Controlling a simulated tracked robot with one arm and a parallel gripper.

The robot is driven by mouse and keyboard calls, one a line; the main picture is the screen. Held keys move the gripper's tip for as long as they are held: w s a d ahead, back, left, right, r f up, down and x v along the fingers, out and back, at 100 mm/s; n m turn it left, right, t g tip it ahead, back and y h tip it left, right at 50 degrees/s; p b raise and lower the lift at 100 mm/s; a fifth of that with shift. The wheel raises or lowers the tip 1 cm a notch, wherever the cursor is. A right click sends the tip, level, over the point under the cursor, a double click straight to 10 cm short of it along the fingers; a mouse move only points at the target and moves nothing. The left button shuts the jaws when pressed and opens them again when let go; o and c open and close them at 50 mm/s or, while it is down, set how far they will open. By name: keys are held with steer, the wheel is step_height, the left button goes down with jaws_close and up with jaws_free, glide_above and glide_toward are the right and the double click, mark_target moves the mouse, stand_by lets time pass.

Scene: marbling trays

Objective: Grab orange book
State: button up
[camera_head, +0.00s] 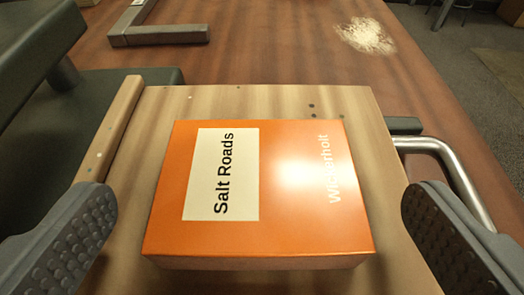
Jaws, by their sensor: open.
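The orange book (280,236) lies flat with its cover up on a light wooden board (365,105). Its cover has a cream label reading "Salt Roads" and pale lettering down the right side. My gripper (255,238) is open, with one grey studded finger at the lower left and the other at the lower right. The book sits between the two fingers, with a gap on each side. Neither finger touches it in this view.
The board has a raised wooden strip (112,125) on its left side. A bent metal tube (455,170) is at its right. A grey angled bar (160,36) and a pale speckled patch (365,36) lie on the brown tabletop (265,45) behind. Dark green blocks (35,45) stand at left.

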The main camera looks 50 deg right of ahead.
mark_target(260, 171)
steer(key=x, duration=0.4)
steer(key=shift+b, duration=0.3)
steer(key=c, duration=1.1)
steer(key=shift+r, duration=0.2)
